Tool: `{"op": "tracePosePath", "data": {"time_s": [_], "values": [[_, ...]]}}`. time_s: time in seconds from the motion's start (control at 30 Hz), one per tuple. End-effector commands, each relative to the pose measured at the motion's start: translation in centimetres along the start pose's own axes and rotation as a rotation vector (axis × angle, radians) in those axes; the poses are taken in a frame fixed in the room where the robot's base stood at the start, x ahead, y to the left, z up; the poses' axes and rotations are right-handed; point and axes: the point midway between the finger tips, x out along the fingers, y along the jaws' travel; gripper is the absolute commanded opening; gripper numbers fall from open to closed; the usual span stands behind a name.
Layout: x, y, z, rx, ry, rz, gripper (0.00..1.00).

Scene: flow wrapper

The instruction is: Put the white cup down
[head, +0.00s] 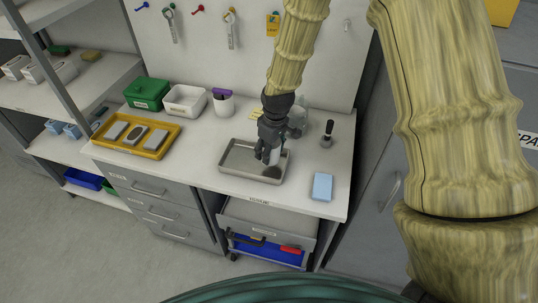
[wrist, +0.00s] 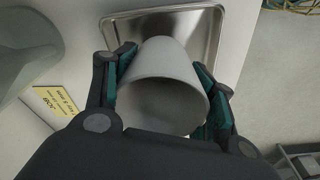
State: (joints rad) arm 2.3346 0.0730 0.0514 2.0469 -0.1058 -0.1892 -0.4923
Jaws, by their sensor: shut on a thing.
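The white cup (wrist: 160,75) is between the teal-padded fingers of my gripper (wrist: 163,92), which is shut on its sides. In the wrist view I look into the cup's wide opening, which faces the camera. In the head view my gripper (head: 268,150) points down over the shallow metal tray (head: 232,172), and a small part of the cup (head: 274,157) shows beside the fingers. The tray's rim (wrist: 218,40) shows beyond the cup in the wrist view. I cannot tell whether the cup touches the tray.
A grey-green jug (head: 299,113) stands close behind my gripper. A dark-handled tool (head: 327,133) and a light blue block (head: 322,186) are to the right. A yellow card (wrist: 56,103) lies near the jug.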

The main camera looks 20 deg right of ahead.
Motion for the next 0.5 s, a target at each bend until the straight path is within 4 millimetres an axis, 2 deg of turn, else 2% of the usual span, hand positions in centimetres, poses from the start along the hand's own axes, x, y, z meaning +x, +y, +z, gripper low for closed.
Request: {"op": "tracePosePath", "data": {"time_s": [0.5], "values": [[3.4,-0.1,0.4,-0.001,0.000,0.000,0.39]]}}
